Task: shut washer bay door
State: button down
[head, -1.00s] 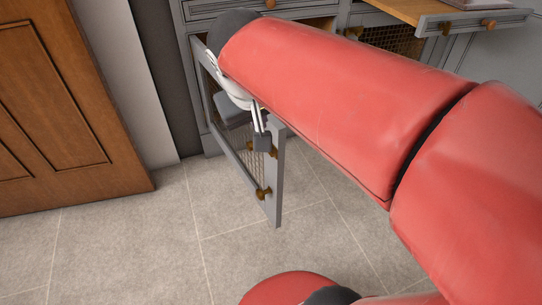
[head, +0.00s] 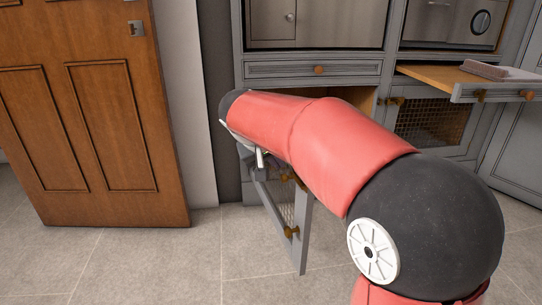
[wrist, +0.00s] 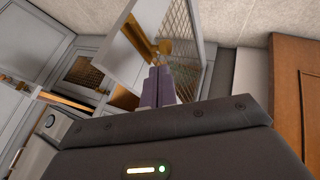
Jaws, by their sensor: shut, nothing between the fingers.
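The washer bay door, a grey frame with a mesh panel, stands open, swung out from the left cabinet bay. In the head view its free edge (head: 303,242) shows below my arm; its upper part is hidden behind the arm. It also shows in the wrist view, mesh panel (wrist: 182,22) and all. Brass-coloured fittings (head: 290,231) are on the door. My gripper (wrist: 158,86) is shut and empty, its fingertips close to a brass fitting (wrist: 163,48) on the door; I cannot tell whether they touch. In the head view, my gripper (head: 261,162) is mostly hidden by my arm.
A wooden door (head: 100,130) stands at the left. A second mesh door (head: 432,122) is at the right of the cabinet. Above it a drawer (head: 490,92) sticks out, with a brown item (head: 487,70) on top. The tiled floor (head: 150,260) in front is clear.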

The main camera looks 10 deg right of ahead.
jog(key=shift+w+d+f, duration=0.2)
jog(key=shift+w+d, duration=0.05)
jog(key=shift+d, duration=0.5)
jog(key=shift+w+d+f, duration=0.25)
jog(key=shift+d, duration=0.55)
jog(key=shift+w+d+f, duration=0.2)
jog(key=shift+w+d, duration=0.05)
jog(key=shift+d, duration=0.5)
